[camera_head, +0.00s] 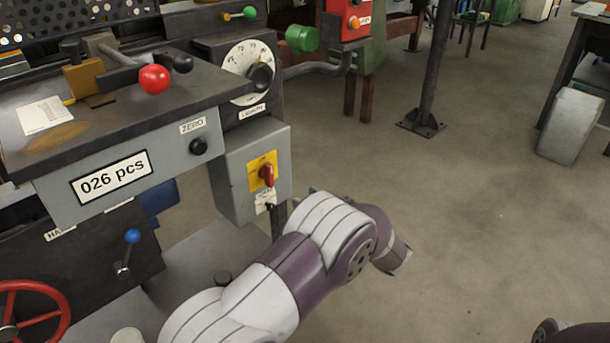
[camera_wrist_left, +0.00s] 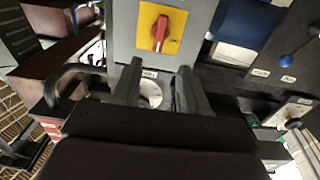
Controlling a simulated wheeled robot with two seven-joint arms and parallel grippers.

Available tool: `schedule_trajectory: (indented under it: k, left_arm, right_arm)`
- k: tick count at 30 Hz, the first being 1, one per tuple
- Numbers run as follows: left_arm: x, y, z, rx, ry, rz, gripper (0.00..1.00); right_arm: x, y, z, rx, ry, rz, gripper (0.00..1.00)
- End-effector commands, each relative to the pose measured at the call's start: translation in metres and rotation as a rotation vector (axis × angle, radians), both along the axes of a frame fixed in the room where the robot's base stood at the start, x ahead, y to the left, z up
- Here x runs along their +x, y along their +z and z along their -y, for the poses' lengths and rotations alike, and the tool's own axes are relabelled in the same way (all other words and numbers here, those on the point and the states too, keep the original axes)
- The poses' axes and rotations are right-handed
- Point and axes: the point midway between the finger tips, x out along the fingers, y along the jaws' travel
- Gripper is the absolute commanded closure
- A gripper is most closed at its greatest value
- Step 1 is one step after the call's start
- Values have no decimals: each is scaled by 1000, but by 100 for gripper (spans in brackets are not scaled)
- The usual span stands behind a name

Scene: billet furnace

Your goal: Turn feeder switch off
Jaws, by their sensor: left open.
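The feeder switch is a red rotary knob (camera_head: 267,174) on a yellow plate (camera_head: 255,160), on the front of a grey box (camera_head: 232,191). Its handle stands roughly upright. In the left wrist view the red knob (camera_wrist_left: 160,33) is near the top, beyond the fingertips. My left gripper (camera_wrist_left: 159,72) is open, with its two fingers apart and nothing between them. The fingers appear apart from the knob. In the head view my left arm reaches up from the bottom beside the box, and its fingers cannot be made out.
A round white dial (camera_head: 249,72) is above the box. A red ball-ended lever (camera_head: 154,79), a counter panel (camera_head: 112,177), a blue-knobbed lever (camera_head: 132,237) and a red handwheel (camera_head: 35,318) are to the left. The floor to the right is clear around a dark post (camera_head: 432,75).

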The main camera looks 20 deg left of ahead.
Motion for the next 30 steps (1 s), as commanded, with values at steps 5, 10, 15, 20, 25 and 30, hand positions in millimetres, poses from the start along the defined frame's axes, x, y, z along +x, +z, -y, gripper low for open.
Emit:
schedule_trajectory:
  k: [5, 10, 15, 20, 25, 30]
  left_arm:
    - [11, -3, -29, 9, 7, -8, 56]
    - [28, -4, -71, 8, 5, -6, 56]
    - [42, -2, -102, 7, 1, -6, 56]
    - [47, 0, -114, 8, -1, -8, 56]
    - [48, 2, -116, 8, -2, -8, 56]
    - [48, 2, -116, 8, -2, -8, 82]
  right_arm:
    - [0, -15, 0, 0, 0, -1, 57]
    - [0, -31, 0, 0, 0, -1, 57]
    - [0, -42, 0, 0, 0, -1, 57]
    - [0, -45, 0, 0, 0, -1, 57]
    - [0, -45, 0, 0, 0, -1, 57]
    - [0, -44, 0, 0, 0, -1, 57]
